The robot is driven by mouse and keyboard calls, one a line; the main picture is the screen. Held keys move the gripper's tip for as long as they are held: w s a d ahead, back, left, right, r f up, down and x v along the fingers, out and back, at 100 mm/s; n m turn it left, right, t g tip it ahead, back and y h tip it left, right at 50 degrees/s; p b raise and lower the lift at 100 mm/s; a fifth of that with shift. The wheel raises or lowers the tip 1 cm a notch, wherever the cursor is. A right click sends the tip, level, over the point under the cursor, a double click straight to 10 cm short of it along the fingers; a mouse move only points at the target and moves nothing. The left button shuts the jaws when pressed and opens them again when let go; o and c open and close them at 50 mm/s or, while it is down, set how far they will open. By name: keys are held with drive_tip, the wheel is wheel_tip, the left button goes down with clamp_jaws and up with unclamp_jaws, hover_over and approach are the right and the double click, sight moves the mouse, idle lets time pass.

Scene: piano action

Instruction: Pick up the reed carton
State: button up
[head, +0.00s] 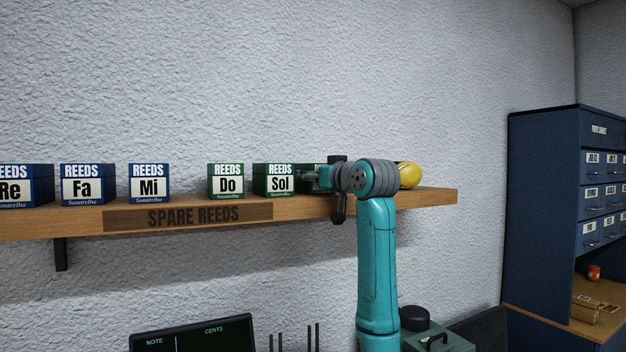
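Several reed cartons stand in a row on the wooden wall shelf (350,206). From the left, the blue ones are the Re carton (20,185), the Fa carton (85,185) and the Mi carton (149,184). My gripper (310,178) is at the right side of the Sol carton, seen partly behind my wrist. I cannot tell whether its fingers are open or shut, or whether they touch the carton.
A yellow rounded object (408,175) is on the shelf, partly behind my wrist. Below are a dark tuner screen (192,335) and a green box (440,340). A blue drawer cabinet (540,190) stands right. The shelf is clear between Mi and Do.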

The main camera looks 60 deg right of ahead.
drive_tip(key=shift+r, duration=0.1)
drive_tip(key=shift+s+a+r, duration=0.1)
drive_tip(key=shift+s+r, duration=0.1)
drive_tip(key=shift+r, duration=0.2)
wheel_tip(320, 180, up, 6)
drive_tip(key=shift+f, duration=0.15)
drive_tip(key=shift+c, duration=0.2)
drive_tip(key=shift+s+a+r, duration=0.15)
drive_tip(key=shift+s+r, duration=0.1)
drive_tip(key=a+v, duration=0.1)
drive_tip(key=v, duration=1.8)
drive_tip(key=shift+w+f, duration=0.2)
drive_tip(key=shift+w, duration=0.1)
drive_tip(key=shift+s, duration=0.1)
